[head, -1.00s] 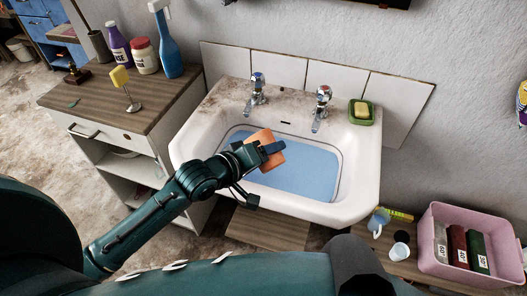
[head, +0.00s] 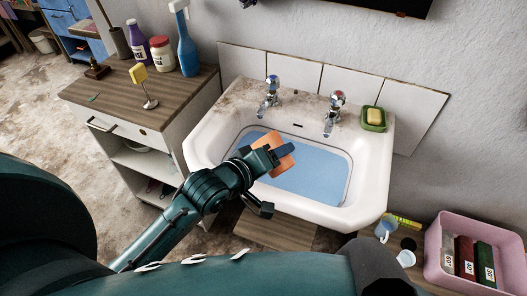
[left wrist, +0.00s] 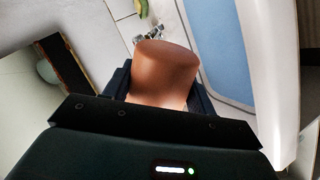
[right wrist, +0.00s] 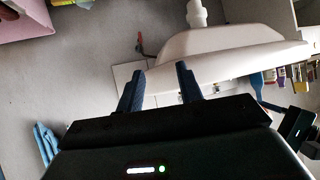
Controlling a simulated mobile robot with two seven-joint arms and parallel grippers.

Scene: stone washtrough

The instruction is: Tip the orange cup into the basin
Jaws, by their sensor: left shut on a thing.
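The orange cup (head: 287,162) is held above the white basin (head: 370,165), over its blue inside, in the head view. My left gripper (head: 270,155) is shut on the cup, with a dark finger across its side. The cup looks tilted; which way its mouth faces is unclear. In the left wrist view the cup (left wrist: 165,70) sits between the two fingers, with the blue of the basin (left wrist: 222,50) to its right. My right gripper (right wrist: 158,85) shows in the right wrist view with its fingers apart and nothing between them.
Two taps (head: 335,112) stand at the basin's back, with a green soap dish (head: 374,120) at its back right corner. A wooden-topped cabinet (head: 165,95) holding bottles stands at left. A pink crate (head: 437,270) and a small white cup (head: 406,259) are at lower right.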

